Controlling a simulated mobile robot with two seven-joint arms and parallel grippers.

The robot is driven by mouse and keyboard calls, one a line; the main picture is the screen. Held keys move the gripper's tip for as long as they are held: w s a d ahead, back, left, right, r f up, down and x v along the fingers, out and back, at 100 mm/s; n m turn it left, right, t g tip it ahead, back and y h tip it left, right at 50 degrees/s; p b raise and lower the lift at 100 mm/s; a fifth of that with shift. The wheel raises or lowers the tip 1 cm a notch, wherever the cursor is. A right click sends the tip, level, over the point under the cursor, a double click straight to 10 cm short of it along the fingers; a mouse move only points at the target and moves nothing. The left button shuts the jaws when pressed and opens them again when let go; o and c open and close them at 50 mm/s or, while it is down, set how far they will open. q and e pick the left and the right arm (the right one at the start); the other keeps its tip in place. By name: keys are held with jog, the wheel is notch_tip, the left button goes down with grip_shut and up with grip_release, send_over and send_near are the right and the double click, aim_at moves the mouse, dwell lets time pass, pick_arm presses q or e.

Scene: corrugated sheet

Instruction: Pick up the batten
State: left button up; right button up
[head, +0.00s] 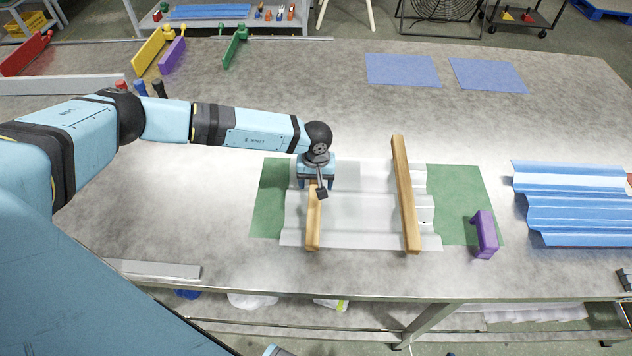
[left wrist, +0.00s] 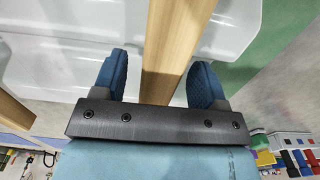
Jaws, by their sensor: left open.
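Two wooden battens lie across a white corrugated sheet (head: 360,215). The left batten (head: 313,228) is under my left gripper (head: 316,183), which partly hides its far end. The right batten (head: 405,195) lies apart, further right. In the left wrist view the batten (left wrist: 172,50) runs between the two open fingers of my left gripper (left wrist: 157,80), with a gap on each side. The other batten (left wrist: 14,110) shows at that view's left edge. My right gripper does not show clearly.
The sheet lies on a green mat (head: 268,205). A purple block (head: 485,234) stands at the mat's right edge, and blue corrugated sheets (head: 572,205) lie further right. Two blue flat squares (head: 402,69) lie at the back. Clamps (head: 153,50) stand at the back left.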

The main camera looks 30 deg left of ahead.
pick_arm(q)
jog(key=c, duration=1.1)
grip_shut()
jog(key=shift+r, duration=0.15)
